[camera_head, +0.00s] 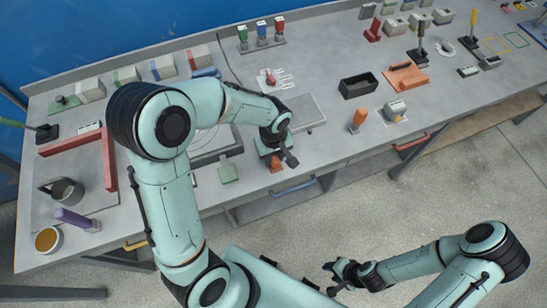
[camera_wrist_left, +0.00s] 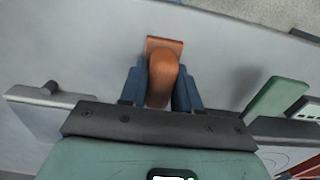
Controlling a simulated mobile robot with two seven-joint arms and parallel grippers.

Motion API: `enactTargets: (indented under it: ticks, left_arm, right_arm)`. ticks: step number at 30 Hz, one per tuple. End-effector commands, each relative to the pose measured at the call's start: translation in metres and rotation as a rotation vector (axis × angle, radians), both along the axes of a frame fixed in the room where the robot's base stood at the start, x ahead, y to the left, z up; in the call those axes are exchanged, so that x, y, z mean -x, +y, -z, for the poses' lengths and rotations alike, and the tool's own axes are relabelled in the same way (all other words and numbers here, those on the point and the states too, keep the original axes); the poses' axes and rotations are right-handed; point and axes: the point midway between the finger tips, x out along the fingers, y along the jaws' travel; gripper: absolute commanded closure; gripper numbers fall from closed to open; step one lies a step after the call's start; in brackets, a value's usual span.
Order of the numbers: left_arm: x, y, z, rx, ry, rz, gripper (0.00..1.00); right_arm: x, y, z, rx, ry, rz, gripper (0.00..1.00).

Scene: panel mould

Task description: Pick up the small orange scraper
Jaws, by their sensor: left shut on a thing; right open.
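The small orange scraper (camera_wrist_left: 165,72) is between the blue fingers of my left gripper (camera_wrist_left: 160,88) in the left wrist view. Its rounded handle points toward the gripper and its flat orange end lies beyond the fingertips. In the head view my left gripper (camera_head: 283,157) is low over the bench near its front edge, and a bit of the orange scraper (camera_head: 275,164) shows beside it. The gripper is shut on the scraper; I cannot tell if the scraper touches the bench. My right gripper (camera_head: 335,278) is open and empty, off the bench over the floor.
A green block (camera_head: 228,173) lies left of my left gripper. A black open box (camera_head: 358,86), an orange-handled tool (camera_head: 358,118) and a larger orange piece (camera_head: 405,76) are to the right. A grey plate (camera_head: 303,112) lies behind. The bench (camera_head: 335,140) is clear just right of the gripper.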

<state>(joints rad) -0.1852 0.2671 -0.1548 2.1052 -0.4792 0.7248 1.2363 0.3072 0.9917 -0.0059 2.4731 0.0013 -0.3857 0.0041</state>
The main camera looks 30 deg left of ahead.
Motion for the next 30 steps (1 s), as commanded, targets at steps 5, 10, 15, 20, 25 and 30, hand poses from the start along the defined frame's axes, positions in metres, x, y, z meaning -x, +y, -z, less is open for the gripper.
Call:
enactTargets:
  ticks: [5,10,15,20,25,30]
  left_arm:
    - [0.000,0.000,0.000,-0.001,0.001,0.000,1.00]
    - [-0.001,0.000,-0.010,0.000,-0.001,0.000,1.00]
    - [-0.002,0.000,-0.037,0.001,-0.007,0.000,1.00]
    - [-0.002,0.000,-0.081,0.001,-0.009,0.000,1.00]
    - [-0.002,0.000,-0.132,0.001,-0.009,0.001,1.00]
    - [-0.001,0.000,-0.170,0.001,-0.006,0.001,1.00]
  right_arm:
    - [0.000,0.000,0.000,0.000,0.000,0.000,0.57]
    - [-0.001,0.000,-0.001,0.000,-0.001,0.000,0.57]
    - [-0.004,0.000,-0.004,0.000,-0.003,0.000,0.57]
    - [-0.008,0.000,-0.009,0.000,-0.009,0.000,0.57]
    - [-0.014,0.000,-0.015,0.000,-0.016,0.000,0.57]
    - [-0.019,0.000,-0.019,0.000,-0.022,0.000,0.57]
